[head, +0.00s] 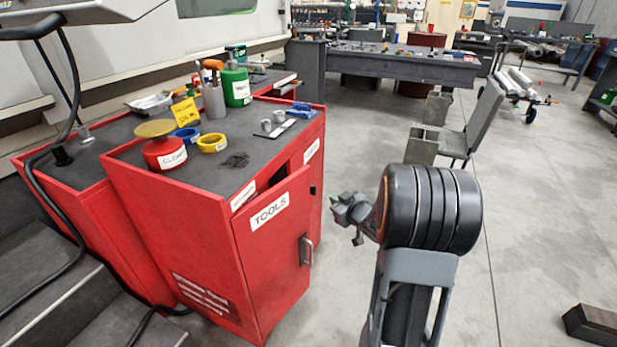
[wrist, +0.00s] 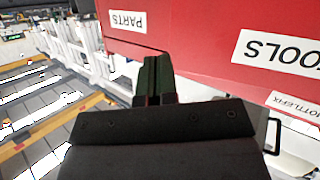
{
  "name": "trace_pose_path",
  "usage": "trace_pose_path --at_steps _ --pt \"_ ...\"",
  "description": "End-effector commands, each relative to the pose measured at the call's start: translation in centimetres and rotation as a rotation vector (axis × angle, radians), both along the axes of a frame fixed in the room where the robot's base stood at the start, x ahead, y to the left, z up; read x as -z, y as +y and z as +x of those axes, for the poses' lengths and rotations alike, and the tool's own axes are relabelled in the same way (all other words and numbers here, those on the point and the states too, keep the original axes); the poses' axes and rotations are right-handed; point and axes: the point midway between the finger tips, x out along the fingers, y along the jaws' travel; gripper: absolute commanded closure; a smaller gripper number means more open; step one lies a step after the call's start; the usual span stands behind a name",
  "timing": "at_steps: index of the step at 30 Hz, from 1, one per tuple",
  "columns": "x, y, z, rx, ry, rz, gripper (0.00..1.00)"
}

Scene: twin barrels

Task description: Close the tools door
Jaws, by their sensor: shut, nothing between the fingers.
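The tools door (head: 272,255) is a red panel with a white TOOLS label on the front of the red cabinet. It stands ajar, with a dark gap along its top edge. Its grey handle (head: 306,250) is on the right side. My gripper (head: 350,212) is to the right of the door, apart from it in the head view. In the wrist view the shut, empty fingers (wrist: 155,75) show beside the red panel with the TOOLS label (wrist: 270,50). Whether they touch anything is unclear.
The cabinet top (head: 235,150) holds a red tin, tape rolls, a green bottle and other items. A grey chair (head: 470,130) stands behind my arm. A dark block (head: 592,324) lies on the floor at lower right. The floor between is clear.

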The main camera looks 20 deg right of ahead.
Motion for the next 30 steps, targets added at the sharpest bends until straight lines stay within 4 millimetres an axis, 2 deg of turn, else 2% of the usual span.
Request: trace_pose_path --at_steps 1,6,10,14,20,30 --pt "-0.4 -0.5 -0.3 -0.049 -0.033 0.039 1.00" --pt "-0.5 -0.6 -1.9 -0.215 -0.144 0.169 1.00" --pt "-0.7 -0.6 -3.1 -0.293 -0.196 0.241 1.00" --pt "-0.7 -0.3 -3.4 -0.333 -0.220 0.278 1.00" --pt "-0.7 1.0 -1.3 -0.347 -0.228 0.287 1.00" --pt "-0.6 4.0 4.4 -0.345 -0.226 0.285 1.00"
